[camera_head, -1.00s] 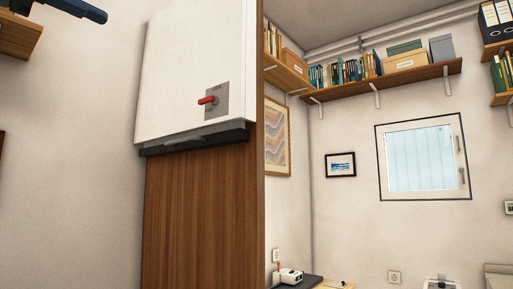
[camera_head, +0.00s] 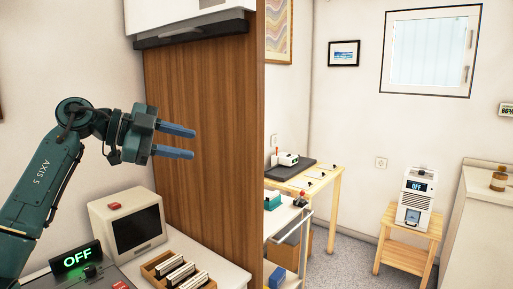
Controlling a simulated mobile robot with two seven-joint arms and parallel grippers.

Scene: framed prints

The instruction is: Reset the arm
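My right gripper is not in view.
Below the gripper stand a cream box with a dark screen (camera_head: 138,228), a wooden rack (camera_head: 180,272) and a device reading OFF (camera_head: 78,258). A white cabinet (camera_head: 195,15) hangs above. A machine (camera_head: 417,200) stands on a wooden stool (camera_head: 405,238) at right. Floor (camera_head: 340,270) shows between.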

